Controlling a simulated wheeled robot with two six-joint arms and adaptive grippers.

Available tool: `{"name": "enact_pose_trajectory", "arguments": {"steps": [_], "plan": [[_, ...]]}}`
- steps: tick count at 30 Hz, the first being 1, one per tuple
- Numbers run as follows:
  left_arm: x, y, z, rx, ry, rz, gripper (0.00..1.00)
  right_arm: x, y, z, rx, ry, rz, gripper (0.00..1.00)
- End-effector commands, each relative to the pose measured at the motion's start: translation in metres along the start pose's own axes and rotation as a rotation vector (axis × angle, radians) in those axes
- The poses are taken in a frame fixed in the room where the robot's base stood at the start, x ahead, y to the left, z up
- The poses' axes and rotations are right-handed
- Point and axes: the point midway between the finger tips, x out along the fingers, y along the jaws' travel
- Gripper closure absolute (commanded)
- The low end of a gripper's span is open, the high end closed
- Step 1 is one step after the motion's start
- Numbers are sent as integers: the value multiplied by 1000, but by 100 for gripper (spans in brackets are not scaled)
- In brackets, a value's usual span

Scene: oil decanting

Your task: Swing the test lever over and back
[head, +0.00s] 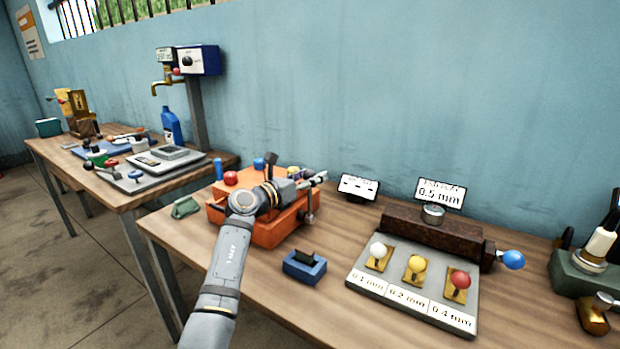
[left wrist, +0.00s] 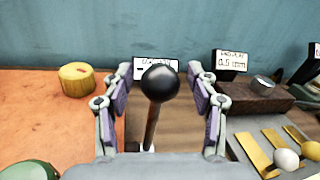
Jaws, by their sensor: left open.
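The test lever (left wrist: 151,125), a brown rod with a black ball knob (left wrist: 160,83), stands in the middle of the left wrist view. My left gripper (left wrist: 160,95) is open, with one padded finger on each side of the knob. Gaps show between the knob and both fingers. In the head view my left gripper (head: 318,180) is at the right end of the orange box (head: 272,236), above its top. The lever is not clearly made out there behind the gripper. My right gripper is not in view.
A small display (head: 358,187) stands just behind the gripper. To the right is a grey panel (head: 395,296) with white, yellow and red knobs, beside a brown block (head: 430,233) with a blue ball handle (head: 513,260). A blue block (head: 304,267) lies in front on the table.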

Motion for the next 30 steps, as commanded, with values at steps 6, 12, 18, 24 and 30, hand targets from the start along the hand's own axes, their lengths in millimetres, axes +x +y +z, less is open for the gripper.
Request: {"name": "enact_pose_trajectory", "arguments": {"steps": [6, 12, 18, 24, 30], "plan": [[1, 0, 0, 0, -1, 0, 41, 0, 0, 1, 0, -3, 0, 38], [0, 0, 0, 0, -1, 0, 66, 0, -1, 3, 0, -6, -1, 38], [0, 0, 0, 0, -1, 0, 93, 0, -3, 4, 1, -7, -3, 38], [0, 0, 0, 0, -1, 0, 100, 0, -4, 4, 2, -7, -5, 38], [1, 2, -1, 0, -1, 1, 100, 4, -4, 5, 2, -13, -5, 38]]}}
